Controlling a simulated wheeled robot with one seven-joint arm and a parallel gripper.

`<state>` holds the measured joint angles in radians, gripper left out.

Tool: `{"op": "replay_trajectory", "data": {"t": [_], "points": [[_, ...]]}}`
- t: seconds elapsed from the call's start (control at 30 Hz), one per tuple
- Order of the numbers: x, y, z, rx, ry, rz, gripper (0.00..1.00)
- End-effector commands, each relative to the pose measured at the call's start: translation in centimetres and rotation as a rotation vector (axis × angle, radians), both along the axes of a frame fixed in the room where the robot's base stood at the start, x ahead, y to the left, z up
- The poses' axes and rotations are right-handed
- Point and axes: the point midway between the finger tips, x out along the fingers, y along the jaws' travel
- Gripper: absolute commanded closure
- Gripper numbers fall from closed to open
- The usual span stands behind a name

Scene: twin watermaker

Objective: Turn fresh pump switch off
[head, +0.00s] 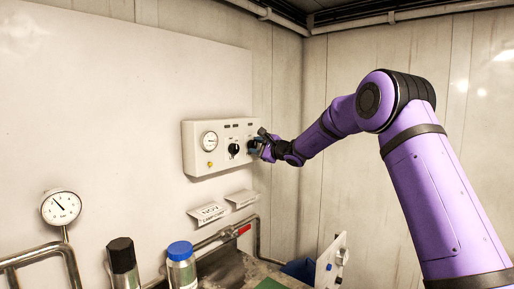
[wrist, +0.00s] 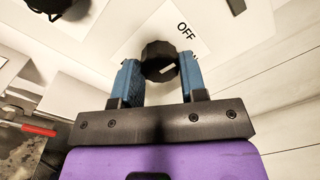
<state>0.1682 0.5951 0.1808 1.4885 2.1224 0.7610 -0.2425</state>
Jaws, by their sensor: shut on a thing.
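The control panel (head: 192,150) is a pale box on the wall, with a round gauge (head: 210,141) and a black knob (head: 234,149) left of my gripper. My gripper (head: 256,147) is at the panel's right end and covers the switch there in the head view. In the wrist view, the black rotary switch knob (wrist: 158,62) sits between the blue fingers of my gripper (wrist: 158,78), which is shut on it. A white mark on the knob points toward the upper right. The OFF label (wrist: 186,31) is above and right of the knob. The switch's own name cannot be read.
Another black knob (wrist: 50,5) is at the upper left of the wrist view. Below the panel are two small wall signs (head: 207,213), a pipe with a red part (head: 244,230), a blue-capped bottle (head: 181,268) and a black-capped bottle (head: 122,262). A pressure gauge (head: 61,207) stands at left.

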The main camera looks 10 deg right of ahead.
Motion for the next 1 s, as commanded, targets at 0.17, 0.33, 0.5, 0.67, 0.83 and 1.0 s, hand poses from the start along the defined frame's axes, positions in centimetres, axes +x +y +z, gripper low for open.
{"op": "replay_trajectory", "data": {"t": [0.17,0.33,0.5,0.67,0.83,1.0], "points": [[0.00,-0.07,-0.12,-0.056,-0.039,0.000,0.84],[0.00,-0.06,-0.14,-0.084,-0.058,-0.001,0.84],[0.00,-0.06,-0.15,-0.093,-0.064,0.000,0.85],[-0.01,-0.06,-0.16,-0.093,-0.064,0.000,0.84],[-0.01,-0.05,-0.17,-0.092,-0.064,0.000,0.52],[0.00,-0.03,-0.11,-0.092,-0.064,-0.001,0.35]]}}
